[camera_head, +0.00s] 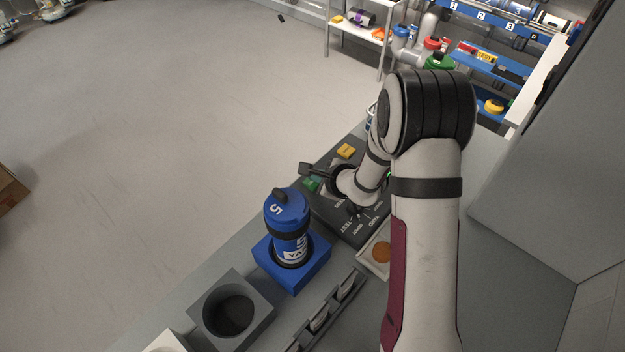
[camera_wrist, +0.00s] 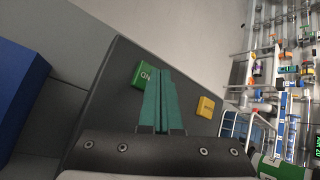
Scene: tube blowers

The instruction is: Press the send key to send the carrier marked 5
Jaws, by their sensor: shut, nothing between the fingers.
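The blue carrier marked 5 (camera_head: 287,222) stands upright in a blue square holder (camera_head: 312,268) in the head view. A dark control panel (camera_head: 325,211) lies beyond it, with a green key (camera_head: 311,184) and a yellow key (camera_head: 346,151). My gripper (camera_head: 306,170) is shut and empty over the panel, near the green key. I cannot tell whether the fingertips touch the green key.
An empty grey holder (camera_head: 204,312) with a round hole stands in front of the blue one. A tray with an orange round piece (camera_head: 381,252) and a slotted rack (camera_head: 320,318) are to the right. Shelves with numbered slots (camera_head: 482,16) stand at the back right.

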